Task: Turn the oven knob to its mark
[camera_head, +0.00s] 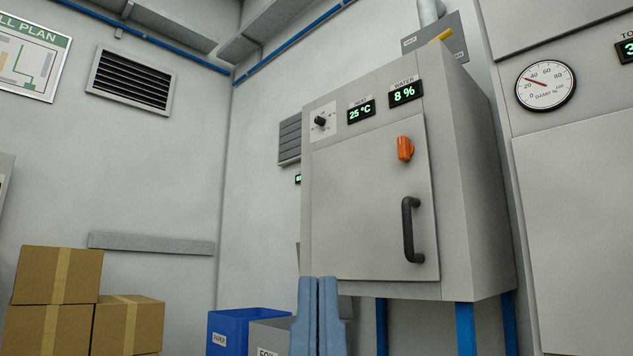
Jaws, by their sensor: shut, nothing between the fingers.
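The oven (375,230) is a grey cabinet on blue legs in the middle of the camera_head view. Its small black knob (320,122) sits on a light square plate at the upper left of the front. The marks around the knob are too small to read. Right of it, one display (361,112) reads 25 °C and another (405,93) reads 8 %. The door is closed, with an orange latch (405,148) and a black handle (411,230). My gripper (318,282) is shut and empty, low in front of the oven's lower left corner, well below the knob and apart from it.
Cardboard boxes (58,275) are stacked at the lower left. A blue bin (238,322) and a grey bin (268,337) stand below the oven's left side. A dial gauge (545,86) is on the cabinet at right. The space before the oven's front looks clear.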

